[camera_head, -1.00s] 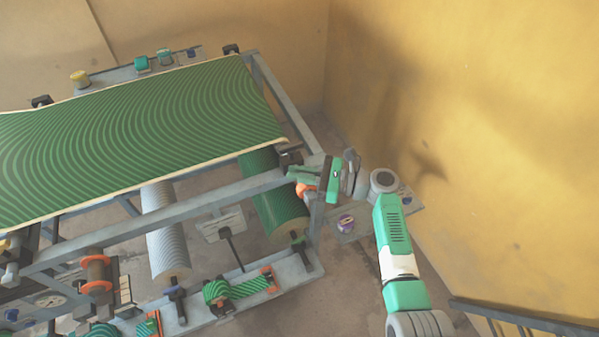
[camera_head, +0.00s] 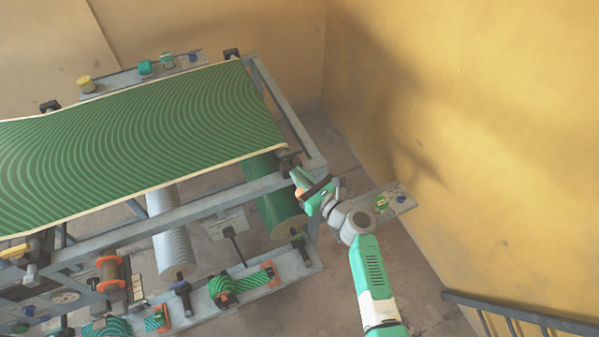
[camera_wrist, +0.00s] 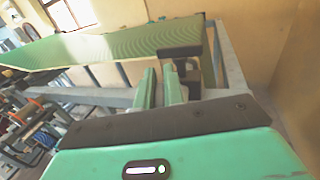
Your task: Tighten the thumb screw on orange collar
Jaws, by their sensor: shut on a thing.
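My gripper (camera_head: 298,177) is at the right front corner of the press frame, by the end of the green roller. A small orange part (camera_head: 300,192), likely the orange collar, shows right at the fingers and is mostly covered by them. In the wrist view my gripper's two green fingers (camera_wrist: 160,76) point at a black block (camera_wrist: 182,54) on the frame corner. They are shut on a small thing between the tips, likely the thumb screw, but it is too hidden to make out.
The green striped sheet (camera_head: 140,140) lies over the press rollers. A spool with orange flanges (camera_head: 110,274) and a green striped roll (camera_head: 222,288) are at the front.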

